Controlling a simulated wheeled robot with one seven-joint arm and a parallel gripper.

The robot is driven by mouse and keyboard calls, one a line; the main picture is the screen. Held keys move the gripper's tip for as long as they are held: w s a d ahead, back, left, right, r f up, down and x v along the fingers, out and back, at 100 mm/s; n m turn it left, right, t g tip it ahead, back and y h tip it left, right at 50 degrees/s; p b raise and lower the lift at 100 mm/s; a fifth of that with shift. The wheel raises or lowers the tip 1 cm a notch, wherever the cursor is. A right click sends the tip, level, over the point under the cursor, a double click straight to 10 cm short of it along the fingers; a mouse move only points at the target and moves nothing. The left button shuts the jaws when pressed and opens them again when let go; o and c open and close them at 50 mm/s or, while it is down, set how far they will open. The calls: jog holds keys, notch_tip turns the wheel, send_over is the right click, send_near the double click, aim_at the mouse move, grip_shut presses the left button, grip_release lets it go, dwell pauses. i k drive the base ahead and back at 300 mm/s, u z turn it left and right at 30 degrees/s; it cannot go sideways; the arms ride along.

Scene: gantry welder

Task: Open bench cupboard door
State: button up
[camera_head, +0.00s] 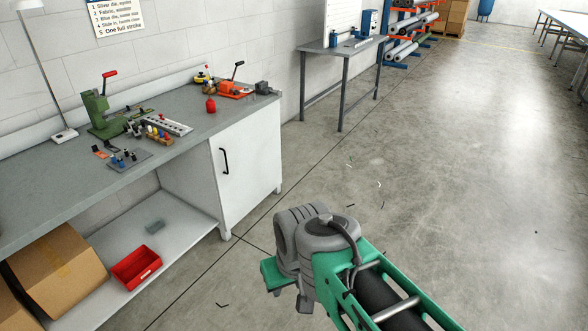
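The bench cupboard door (248,165) is a white panel under the right end of the grey-topped workbench (190,133). It looks closed, flush with the cupboard front. A black upright bar handle (224,161) sits near its left edge. My arm, green and grey, rises from the bottom of the view, to the right of and nearer than the cupboard. Nothing of mine touches the door or handle. My gripper's fingers cannot be made out; the arm's end is hidden or out of view.
A lower shelf (172,240) left of the cupboard holds a red bin (136,268) and a cardboard box (58,270). A green press (100,112) and small tools stand on the bench. A side table (340,46) stands beyond. The floor right of the cupboard is mostly clear.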

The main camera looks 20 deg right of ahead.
aim_at(245, 156)
jog(key=z, duration=0.55)
jog(key=i, duration=1.85)
jog(key=u, duration=0.9)
jog(key=i, duration=0.8)
jog(key=u, duration=0.8)
jog(key=i, duration=0.55)
jog(key=z, duration=0.05)
